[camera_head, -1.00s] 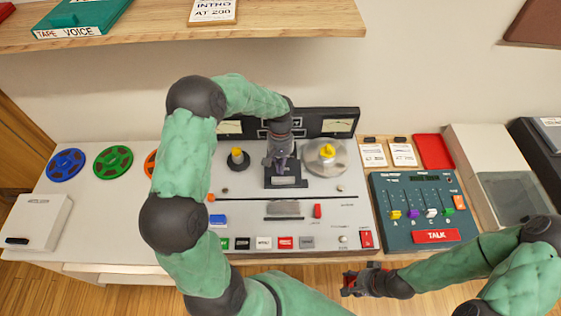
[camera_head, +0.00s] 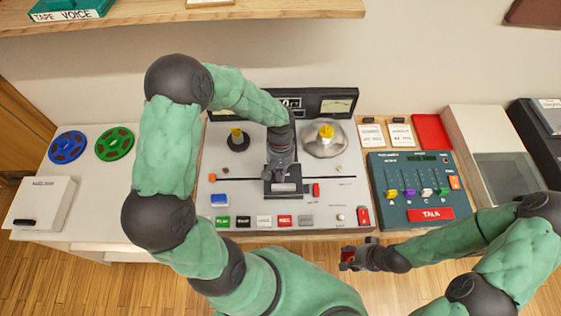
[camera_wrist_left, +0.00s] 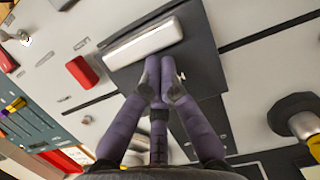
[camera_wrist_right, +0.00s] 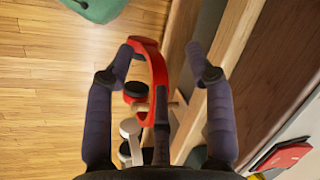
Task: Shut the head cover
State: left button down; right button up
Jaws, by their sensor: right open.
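The head cover (camera_head: 284,193) is a dark plate with a pale bar handle on the tape machine's deck. In the left wrist view the bar handle (camera_wrist_left: 145,42) lies just beyond my fingertips. My left gripper (camera_head: 277,172) is over the cover; its fingers (camera_wrist_left: 160,88) are together against or very near the bar's edge. Contact is hard to tell. The grey part seen earlier in front of the cover is hidden. My right gripper (camera_head: 350,257) is open beyond the desk's front edge, with a red headphone band (camera_wrist_right: 153,68) near its fingers.
A row of buttons (camera_head: 264,221) lies in front. A teal mixer (camera_head: 412,190) stands to the right.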

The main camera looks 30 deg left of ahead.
dwell(0.4)
pick_arm(q)
jog(key=v, duration=1.2)
